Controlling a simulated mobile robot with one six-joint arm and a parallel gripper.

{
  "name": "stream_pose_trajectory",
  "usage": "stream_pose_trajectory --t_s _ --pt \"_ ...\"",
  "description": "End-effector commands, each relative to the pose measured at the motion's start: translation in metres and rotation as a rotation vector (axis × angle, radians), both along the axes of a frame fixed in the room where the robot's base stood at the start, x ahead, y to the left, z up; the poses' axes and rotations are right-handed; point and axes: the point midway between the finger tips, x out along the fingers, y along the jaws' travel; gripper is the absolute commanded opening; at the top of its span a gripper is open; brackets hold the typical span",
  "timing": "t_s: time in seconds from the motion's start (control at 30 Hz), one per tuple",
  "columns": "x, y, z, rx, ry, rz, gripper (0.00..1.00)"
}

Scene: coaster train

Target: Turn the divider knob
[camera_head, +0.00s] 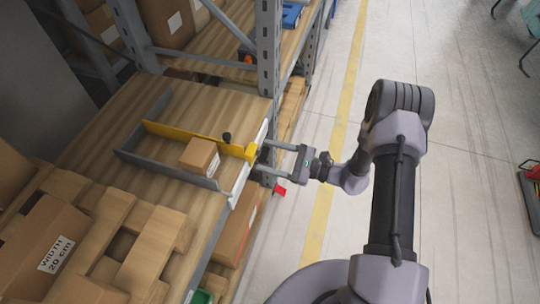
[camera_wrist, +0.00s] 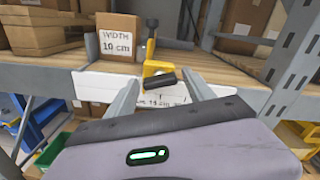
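A yellow divider (camera_head: 185,134) runs across the shelf board, and its yellow front end also shows in the wrist view (camera_wrist: 155,68). A black cylindrical knob (camera_wrist: 160,81) sticks out from that front end, lying nearly level with a slight tilt. A second small black knob (camera_head: 227,137) stands upright on the divider; it also shows in the wrist view (camera_wrist: 152,22). My gripper (camera_head: 259,156) is open and empty at the shelf's front edge. In the wrist view its fingers stand left and right of the front knob, with gaps on both sides.
A small carton (camera_head: 197,158) marked "WIDTH 10 cm" sits beside the divider, near a grey rail (camera_head: 170,170). A larger carton (camera_head: 45,245) marked 20 cm lies at lower left. A grey rack post (camera_head: 268,60) stands close beyond my gripper.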

Motion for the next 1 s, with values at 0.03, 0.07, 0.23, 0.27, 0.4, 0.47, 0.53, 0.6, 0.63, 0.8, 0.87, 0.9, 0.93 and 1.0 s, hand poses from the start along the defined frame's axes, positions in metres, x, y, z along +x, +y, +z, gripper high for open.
stream_pose_trajectory --t_s 0.03,0.07,0.23,0.27,0.4,0.47,0.53,0.6,0.63,0.8,0.87,0.9,0.93,1.0 --pt "0.0001 -0.0001 0.0000 0.000 0.000 0.000 0.50" --pt "0.0001 -0.0001 0.0000 0.000 0.000 0.000 0.44" --pt "-0.0001 -0.0003 -0.0001 0.000 0.000 0.000 0.10" --pt "-0.0001 -0.0003 -0.0001 0.000 0.000 0.000 0.05" --pt "-0.0001 -0.0003 0.0000 0.002 0.006 0.000 0.05" --pt "-0.0001 -0.0004 0.0000 0.005 0.015 0.000 0.05" --pt "-0.0002 -0.0004 0.0001 0.012 0.033 0.000 0.05" --pt "-0.0002 -0.0004 0.0002 0.022 0.061 0.000 0.05" --pt "-0.0002 -0.0004 0.0002 0.027 0.075 0.000 0.05" --pt "-0.0001 -0.0004 0.0005 0.069 0.191 0.000 0.05" --pt "-0.0002 -0.0004 0.0006 0.088 0.242 0.000 0.05" --pt "-0.0001 -0.0004 0.0007 0.100 0.276 0.000 0.05" --pt "-0.0001 -0.0004 0.0008 0.110 0.304 0.000 0.05" --pt "-0.0001 -0.0004 0.0008 0.133 0.367 0.000 0.05"
